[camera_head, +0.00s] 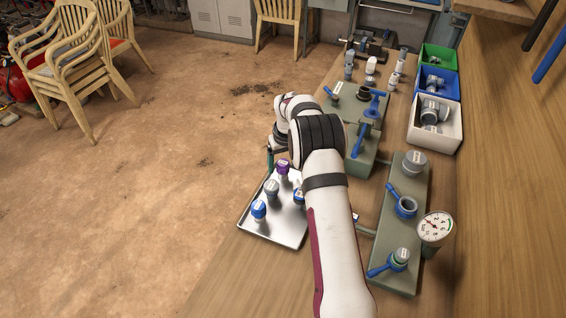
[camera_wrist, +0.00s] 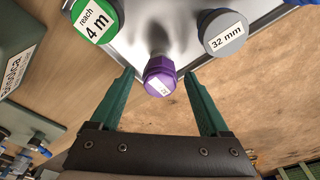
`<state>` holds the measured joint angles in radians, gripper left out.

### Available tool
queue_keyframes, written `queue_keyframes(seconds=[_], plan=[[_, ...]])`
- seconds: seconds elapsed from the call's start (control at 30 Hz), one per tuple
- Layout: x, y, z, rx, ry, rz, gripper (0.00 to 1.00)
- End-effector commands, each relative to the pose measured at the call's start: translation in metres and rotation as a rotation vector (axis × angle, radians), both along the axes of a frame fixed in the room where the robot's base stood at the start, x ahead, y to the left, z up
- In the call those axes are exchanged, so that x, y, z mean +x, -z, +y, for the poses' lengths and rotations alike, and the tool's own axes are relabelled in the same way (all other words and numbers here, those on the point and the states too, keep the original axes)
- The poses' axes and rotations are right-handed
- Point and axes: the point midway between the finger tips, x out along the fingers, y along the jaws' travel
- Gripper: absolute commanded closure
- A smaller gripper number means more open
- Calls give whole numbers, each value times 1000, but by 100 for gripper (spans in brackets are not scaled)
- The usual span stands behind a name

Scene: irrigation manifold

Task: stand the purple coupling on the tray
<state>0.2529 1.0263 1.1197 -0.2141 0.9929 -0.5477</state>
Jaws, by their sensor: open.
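The purple coupling (camera_wrist: 160,75) stands upright on the metal tray (camera_wrist: 262,14), near one edge, its labelled end toward the wrist camera. In the head view, the purple coupling (camera_head: 283,168) is at the far end of the tray (camera_head: 288,234). My gripper (camera_wrist: 159,76) is open, with one green finger on each side of the coupling. Gaps show between the coupling and both fingers. In the head view, my arm hides most of the gripper; a dark green finger (camera_head: 270,158) shows beside the coupling.
A grey "32 mm" fitting (camera_wrist: 222,34) and a green-topped "reach 4 m" piece (camera_wrist: 95,20) flank the coupling. A blue-topped fitting (camera_head: 259,210) stands nearer on the tray. A manifold with a gauge (camera_head: 434,228) is right. Green, blue and white bins (camera_head: 452,142) stand at back right.

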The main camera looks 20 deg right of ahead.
Motion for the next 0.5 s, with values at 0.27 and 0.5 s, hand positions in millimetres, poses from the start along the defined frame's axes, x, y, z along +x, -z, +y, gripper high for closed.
queue_keyframes(seconds=[0.27, 0.5], plan=[[-7, -60, 0, -1, -1, -4, 21], [-16, -112, 0, 1, 0, -2, 21]])
